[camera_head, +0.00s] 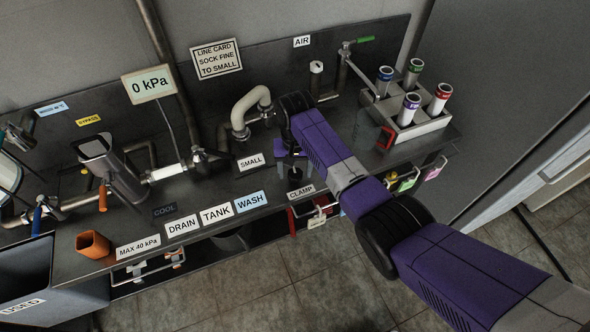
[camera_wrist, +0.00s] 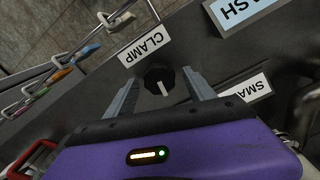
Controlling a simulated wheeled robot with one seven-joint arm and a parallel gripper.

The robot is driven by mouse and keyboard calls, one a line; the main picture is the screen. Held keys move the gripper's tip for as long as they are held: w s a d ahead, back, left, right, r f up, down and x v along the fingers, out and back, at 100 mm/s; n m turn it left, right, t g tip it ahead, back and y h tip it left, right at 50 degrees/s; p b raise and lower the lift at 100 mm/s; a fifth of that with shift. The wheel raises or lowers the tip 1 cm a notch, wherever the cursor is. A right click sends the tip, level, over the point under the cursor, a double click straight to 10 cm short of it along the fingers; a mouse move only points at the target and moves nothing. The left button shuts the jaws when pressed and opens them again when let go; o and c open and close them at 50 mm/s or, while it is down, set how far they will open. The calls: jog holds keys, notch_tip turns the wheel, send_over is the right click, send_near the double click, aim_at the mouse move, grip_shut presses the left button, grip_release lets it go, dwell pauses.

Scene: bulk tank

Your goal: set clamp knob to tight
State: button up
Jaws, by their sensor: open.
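The clamp knob (camera_wrist: 159,79) is a black lobed knob with a white pointer mark, in the middle of the wrist view. It sits beside the white CLAMP label (camera_wrist: 144,47). My gripper (camera_wrist: 160,92) is open, with one grey finger on each side of the knob. I cannot tell whether the fingers touch it. In the head view my purple arm reaches over the bench, and my gripper (camera_head: 291,166) is mostly hidden under it near the CLAMP label (camera_head: 301,192). The knob is hard to make out there.
The SMALL label (camera_head: 251,161) and a cream bent pipe (camera_head: 250,105) stand left of my arm. A grey rack (camera_head: 418,125) with several capped tubes is at the right. WASH (camera_head: 250,201), TANK and DRAIN labels line the bench's front. Locks hang below the front edge.

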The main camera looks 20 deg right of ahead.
aim_at(295, 172)
jog(key=shift+r, duration=3.9)
jog(key=shift+w, duration=0.1)
